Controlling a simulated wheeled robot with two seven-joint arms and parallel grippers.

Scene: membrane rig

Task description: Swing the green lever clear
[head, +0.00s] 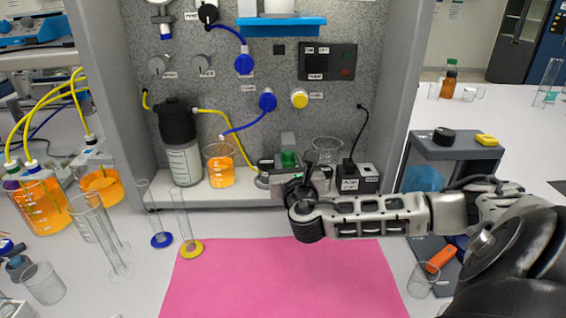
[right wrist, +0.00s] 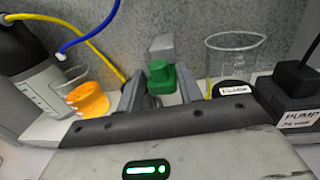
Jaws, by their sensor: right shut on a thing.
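The green lever (head: 289,158) stands at the back of the rig's white shelf, in front of the speckled grey panel. In the right wrist view the green lever (right wrist: 160,78) sits between the two fingers, with a grey block (right wrist: 162,46) behind it. My right gripper (head: 294,180) reaches in from the right and is shut on the lever. The gripper and wrist hide the lever's lower part and its mount. My left gripper is not in view.
A beaker of orange liquid (head: 220,168) and a black-capped bottle (head: 183,155) stand left of the lever. A clear beaker (head: 327,150) and a black pump box (head: 358,177) stand close on the right. A pink mat (head: 235,280) lies clear in front.

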